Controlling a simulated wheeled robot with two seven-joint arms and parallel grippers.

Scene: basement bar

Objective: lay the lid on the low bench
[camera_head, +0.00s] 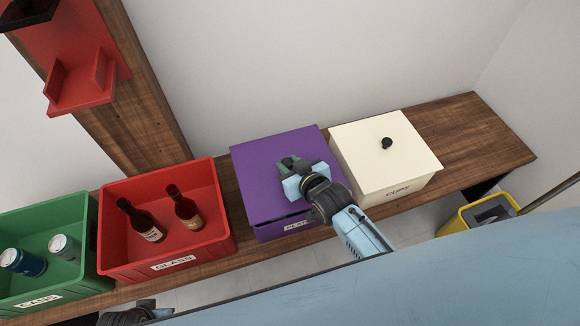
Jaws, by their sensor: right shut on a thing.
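A flat purple lid (262,165) sits over a purple bin (272,231) on the wooden low bench (462,135). A dark gap shows under the lid's front edge, so it seems slightly raised or tilted; I cannot tell how far. My right gripper (292,173) is over the middle of the lid and shut on it, probably at a knob that the jaws hide. My right arm covers part of the bin's label and the front right corner. A dark part of my left arm shows at the bottom left edge; its gripper is out of view.
A cream lidded box (385,165) marked CUPS stands close right of the purple bin. The bench's right end is bare. A red crate (215,240) with two bottles and a green crate (82,275) with cans stand left. A yellow bucket (470,226) is right.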

